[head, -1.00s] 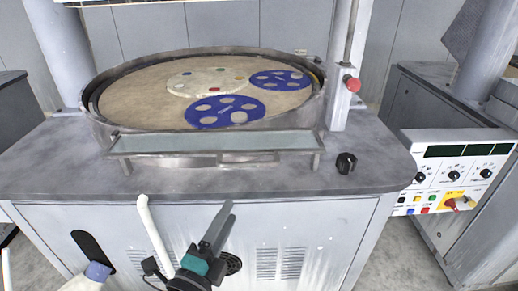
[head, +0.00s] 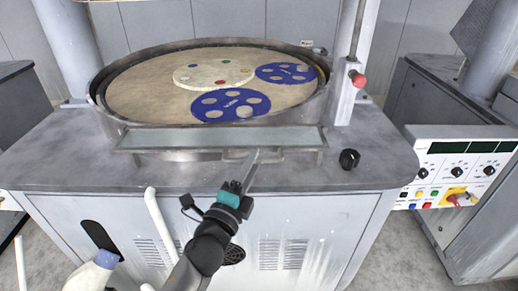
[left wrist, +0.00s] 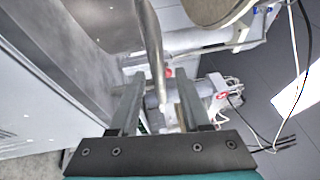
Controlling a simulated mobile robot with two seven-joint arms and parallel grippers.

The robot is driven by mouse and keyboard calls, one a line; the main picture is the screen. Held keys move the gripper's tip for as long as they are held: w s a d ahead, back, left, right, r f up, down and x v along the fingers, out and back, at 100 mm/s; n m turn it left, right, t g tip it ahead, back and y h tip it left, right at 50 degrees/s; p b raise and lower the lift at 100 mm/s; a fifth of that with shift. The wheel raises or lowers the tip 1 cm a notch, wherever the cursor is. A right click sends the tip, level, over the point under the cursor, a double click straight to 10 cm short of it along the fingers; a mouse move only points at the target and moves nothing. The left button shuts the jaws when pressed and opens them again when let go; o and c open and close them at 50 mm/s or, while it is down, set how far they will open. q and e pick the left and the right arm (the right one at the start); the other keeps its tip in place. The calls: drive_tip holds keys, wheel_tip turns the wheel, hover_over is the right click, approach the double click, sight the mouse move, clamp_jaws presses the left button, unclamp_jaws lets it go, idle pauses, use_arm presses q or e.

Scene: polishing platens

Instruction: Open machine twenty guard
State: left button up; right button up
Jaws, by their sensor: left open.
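The guard (head: 220,139) is a long, low, grey see-through panel in a metal frame. It stands along the front of the round platen's rim in the head view. A short metal bar below its middle is partly hidden by my gripper. My left gripper (head: 251,168) is in front of the guard, over the front edge of the worktop, with its fingertips close to the panel's lower middle. I cannot tell whether they touch it. In the left wrist view the two fingers (left wrist: 158,92) are apart, with a curved metal strip (left wrist: 150,42) just beyond them. My right gripper is not in view.
The platen (head: 140,95) carries blue carrier discs (head: 232,104) and a pale disc (head: 213,75). A black knob (head: 349,159) sits on the worktop (head: 70,160) to the right. A red button (head: 358,79) is on the post. A control panel (head: 460,165) stands at the right.

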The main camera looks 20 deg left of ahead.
use_arm(q)
drive_tip(key=shift+w+d+r, duration=0.15)
drive_tip(key=shift+w, duration=1.05)
drive_tip(key=shift+w+d+r, duration=0.1)
drive_tip(key=shift+w+r, duration=0.05)
drive_tip(key=shift+w, duration=1)
drive_tip(key=c, duration=0.7)
drive_tip(key=shift+r, duration=0.15)
clamp_jaws()
